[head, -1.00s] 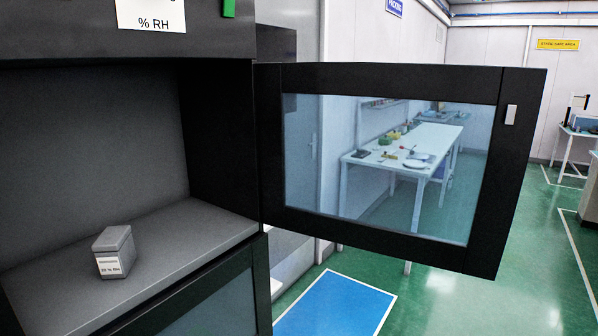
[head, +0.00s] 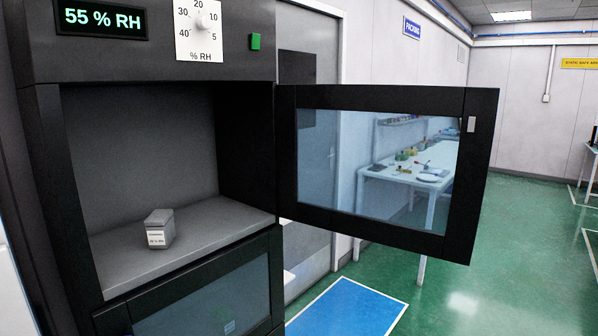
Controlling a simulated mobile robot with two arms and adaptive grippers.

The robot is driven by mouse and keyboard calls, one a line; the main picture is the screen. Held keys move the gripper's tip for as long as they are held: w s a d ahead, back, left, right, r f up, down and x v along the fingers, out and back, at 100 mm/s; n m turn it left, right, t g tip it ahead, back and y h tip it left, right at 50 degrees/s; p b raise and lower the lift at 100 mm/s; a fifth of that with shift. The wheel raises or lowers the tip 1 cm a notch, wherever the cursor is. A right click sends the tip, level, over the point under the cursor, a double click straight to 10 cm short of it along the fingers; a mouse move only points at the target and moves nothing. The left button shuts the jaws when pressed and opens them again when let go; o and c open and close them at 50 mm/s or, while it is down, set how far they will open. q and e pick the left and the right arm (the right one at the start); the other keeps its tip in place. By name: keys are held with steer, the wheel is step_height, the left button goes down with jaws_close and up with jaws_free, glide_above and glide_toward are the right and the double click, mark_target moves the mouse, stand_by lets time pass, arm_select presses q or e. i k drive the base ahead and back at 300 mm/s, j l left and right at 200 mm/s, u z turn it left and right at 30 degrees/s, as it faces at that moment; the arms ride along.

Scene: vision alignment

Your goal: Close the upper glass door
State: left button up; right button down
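The upper glass door (head: 284,160) has a black frame and a clear pane. It stands wide open, swung out to the right of the dark cabinet (head: 245,140), hinged at the right side of the upper compartment. A small light handle (head: 471,125) sits near the top of its free edge. The upper compartment is open, and a small grey box with a white label (head: 159,229) sits on its shelf. Neither of my grippers shows in the head view.
The lower glass door (head: 215,300) of the cabinet is shut. Above are a display reading 55 % RH (head: 102,19), a dial (head: 199,28) and a green button (head: 255,41). A white table with items (head: 440,183) shows through the pane. Green floor (head: 530,270) at right is clear.

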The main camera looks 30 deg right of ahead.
mark_target(456, 245)
steer(key=l+u, duration=1.2)
steer(key=k+l, duration=0.1)
steer(key=l, duration=0.4)
steer(key=k+l, duration=0.1)
steer(key=l, duration=0.35)
steer(key=k+l, duration=0.1)
steer(key=l, duration=0.4)
steer(key=k+l, duration=0.15)
steer(key=l, duration=0.35)
steer(key=k+l, duration=0.1)
steer(key=l, duration=0.35)
steer(key=k+l, duration=0.1)
steer(key=l, duration=0.4)
steer(key=k+l, duration=0.1)
steer(key=l, duration=0.35)
steer(key=k+l, duration=0.1)
steer(key=l, duration=0.4)
